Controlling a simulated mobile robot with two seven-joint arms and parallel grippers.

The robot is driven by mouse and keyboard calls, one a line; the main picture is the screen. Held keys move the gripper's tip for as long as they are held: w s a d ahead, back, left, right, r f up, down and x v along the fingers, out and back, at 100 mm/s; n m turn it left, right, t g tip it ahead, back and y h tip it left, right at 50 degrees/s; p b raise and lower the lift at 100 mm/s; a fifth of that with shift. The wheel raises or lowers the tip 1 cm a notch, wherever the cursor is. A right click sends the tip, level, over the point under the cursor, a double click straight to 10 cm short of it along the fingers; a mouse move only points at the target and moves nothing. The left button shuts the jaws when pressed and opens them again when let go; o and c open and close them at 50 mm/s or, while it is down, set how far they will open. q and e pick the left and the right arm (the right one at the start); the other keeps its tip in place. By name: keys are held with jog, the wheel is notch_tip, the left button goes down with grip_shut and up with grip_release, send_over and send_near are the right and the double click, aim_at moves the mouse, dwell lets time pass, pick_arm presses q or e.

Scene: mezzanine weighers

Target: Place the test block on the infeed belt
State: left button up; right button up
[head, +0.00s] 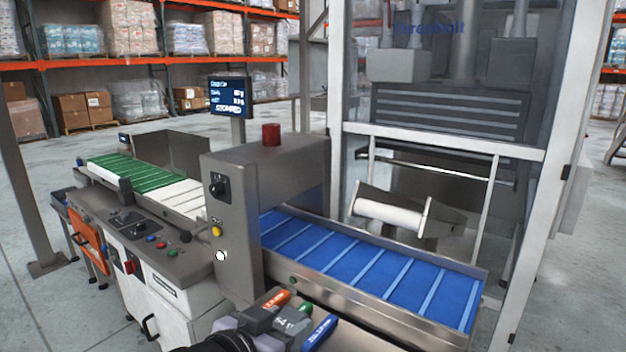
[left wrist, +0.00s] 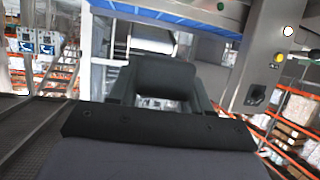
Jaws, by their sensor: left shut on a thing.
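No label shows which belt is infeed. My right gripper is not in view.
A grey housing (head: 233,225) with a red beacon (head: 271,134) stands left of the blue belt. Beyond it is a green and white belt (head: 130,170). A metal rail (head: 340,305) edges the blue belt's near side. A framed machine (head: 445,80) stands behind.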

pick_arm(q)
jog(key=s+a+n+t+y+p, duration=0.1)
jog(key=s+a+n+y+p, duration=0.2)
jog(key=a, duration=0.5)
jog(key=s+a+r+n+y+p, duration=0.1)
jog(key=s+a+n+y+p, duration=0.1)
jog(key=a, duration=0.7)
jog(key=shift+s+r+n+t+y+p, duration=0.25)
jog(key=shift+s+n+t+y+p, duration=0.2)
jog(key=shift+s+y, duration=0.4)
